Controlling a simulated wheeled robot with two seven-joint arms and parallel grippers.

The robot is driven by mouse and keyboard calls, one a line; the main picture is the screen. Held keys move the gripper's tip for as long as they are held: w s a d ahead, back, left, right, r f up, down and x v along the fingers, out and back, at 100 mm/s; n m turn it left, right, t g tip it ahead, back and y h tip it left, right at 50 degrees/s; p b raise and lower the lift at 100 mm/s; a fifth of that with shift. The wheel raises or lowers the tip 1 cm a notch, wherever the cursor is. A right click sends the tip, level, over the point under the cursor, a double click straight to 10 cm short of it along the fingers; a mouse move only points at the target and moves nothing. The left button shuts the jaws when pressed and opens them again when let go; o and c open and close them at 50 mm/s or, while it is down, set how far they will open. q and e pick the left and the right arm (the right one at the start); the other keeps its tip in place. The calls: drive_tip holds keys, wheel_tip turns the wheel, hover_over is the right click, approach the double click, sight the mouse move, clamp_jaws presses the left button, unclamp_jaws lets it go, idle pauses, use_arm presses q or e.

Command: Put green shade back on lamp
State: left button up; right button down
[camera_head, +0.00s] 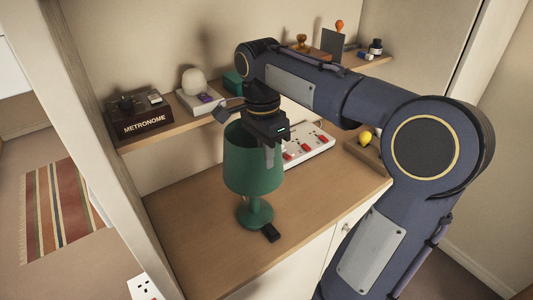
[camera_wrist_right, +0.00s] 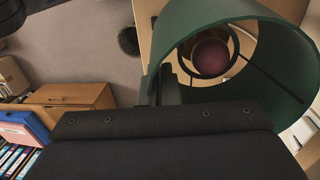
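The green shade (camera_head: 250,168) is upright above the green lamp base (camera_head: 255,214), which stands on the wooden desk top. A short piece of stem shows below the shade. My right gripper (camera_head: 268,152) reaches down to the shade's upper rim, one finger outside the wall; it appears shut on the rim. In the right wrist view the shade (camera_wrist_right: 268,50) is seen from above, with its inner ring around a dark reddish bulb (camera_wrist_right: 210,56). Whether the ring rests on the lamp cannot be told. My left gripper is not in view.
A small black item (camera_head: 270,232) lies beside the lamp base. A white power strip (camera_head: 308,146) with red switches is behind. A shelf above holds a metronome box (camera_head: 140,119) and a white domed object (camera_head: 194,82).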

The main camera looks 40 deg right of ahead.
drive_tip(key=shift+f+b, duration=0.65)
drive_tip(key=shift+f, duration=0.55)
drive_tip(key=c, duration=1.6)
unclamp_jaws()
drive_tip(key=shift+r, duration=0.1)
wheel_tip(320, 180, up, 7)
drive_tip(key=p, duration=0.7)
